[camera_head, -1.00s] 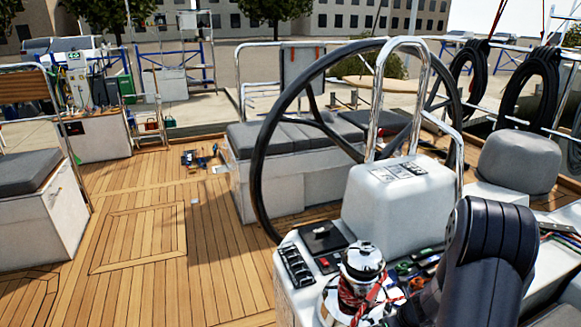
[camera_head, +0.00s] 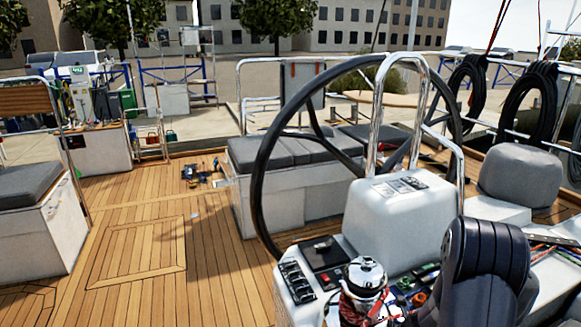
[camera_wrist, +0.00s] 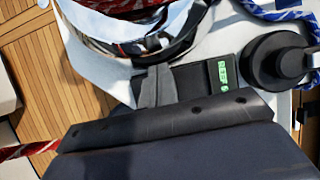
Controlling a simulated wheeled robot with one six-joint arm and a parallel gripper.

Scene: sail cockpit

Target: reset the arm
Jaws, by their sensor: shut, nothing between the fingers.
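My gripper (camera_wrist: 157,88) shows in the wrist view as two dark grey fingers close together, with nothing between them. It is over the console, close to a shiny winch (camera_wrist: 150,42) wound with red rope. A small panel with a lit green display (camera_wrist: 222,70) is just right of the fingers. I cannot tell whether the fingertips touch anything. The dark gripper body fills the bottom of the wrist view. In the head view I cannot make out the gripper; the winch (camera_head: 363,274) stands at the front of the console (camera_head: 395,215).
A large black steering wheel (camera_head: 262,150) and a steel rail (camera_head: 378,110) rise by the console. A grey-cushioned bench (camera_head: 285,190) stands behind. Tools (camera_head: 196,176) lie on the deck. The wooden deck (camera_head: 135,250) at left is mostly clear. A black winch (camera_wrist: 275,62) is right in the wrist view.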

